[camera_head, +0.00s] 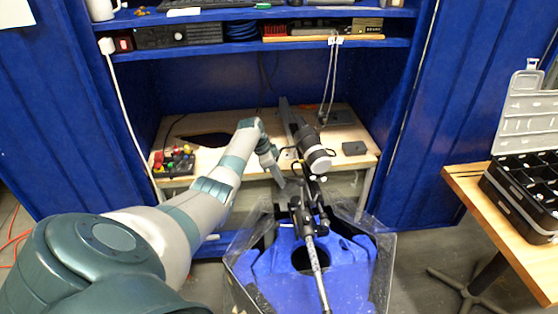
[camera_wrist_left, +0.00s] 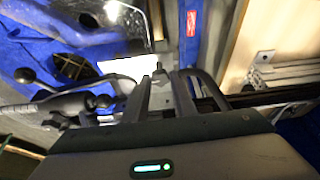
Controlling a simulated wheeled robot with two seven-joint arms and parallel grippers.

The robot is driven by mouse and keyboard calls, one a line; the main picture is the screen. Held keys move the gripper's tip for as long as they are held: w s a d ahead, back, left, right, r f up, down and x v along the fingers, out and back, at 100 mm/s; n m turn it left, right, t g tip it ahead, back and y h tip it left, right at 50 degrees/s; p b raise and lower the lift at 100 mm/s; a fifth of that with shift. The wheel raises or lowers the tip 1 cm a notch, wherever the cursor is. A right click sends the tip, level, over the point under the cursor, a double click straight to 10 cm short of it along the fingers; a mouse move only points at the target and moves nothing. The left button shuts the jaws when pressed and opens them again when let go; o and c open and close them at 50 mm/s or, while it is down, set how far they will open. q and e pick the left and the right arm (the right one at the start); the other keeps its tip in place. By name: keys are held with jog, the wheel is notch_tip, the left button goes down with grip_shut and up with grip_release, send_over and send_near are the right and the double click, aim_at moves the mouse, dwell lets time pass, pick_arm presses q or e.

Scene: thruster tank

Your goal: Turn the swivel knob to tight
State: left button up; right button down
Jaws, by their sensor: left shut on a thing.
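My left gripper (camera_head: 279,179) is beside the thruster's dark shaft and bracket, above the back of the clear tank (camera_head: 383,275). In the left wrist view, its two grey fingers (camera_wrist_left: 165,95) are closed around a small part, which looks like the swivel knob (camera_wrist_left: 158,72). The knob is mostly hidden between the fingers, and I cannot read its turn. The thruster (camera_head: 316,160) has a grey and black body and lies tilted just right of my gripper. My right gripper is in no view.
The wooden bench (camera_head: 343,133) behind holds a red and yellow button box (camera_head: 174,162) at left and a small dark box (camera_head: 354,148) at right. Black rods and a metal shaft (camera_head: 316,270) cross above the blue tank insert. A side table (camera_head: 475,195) with an open organiser stands right.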

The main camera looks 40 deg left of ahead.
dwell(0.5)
pick_arm(q)
jog(key=o, duration=0.9)
jog(key=shift+o, duration=0.7)
jog(key=shift+r, duration=0.1)
jog(key=b+v, duration=0.4)
jog(key=v, duration=1.3)
jog(key=shift+s, duration=0.1)
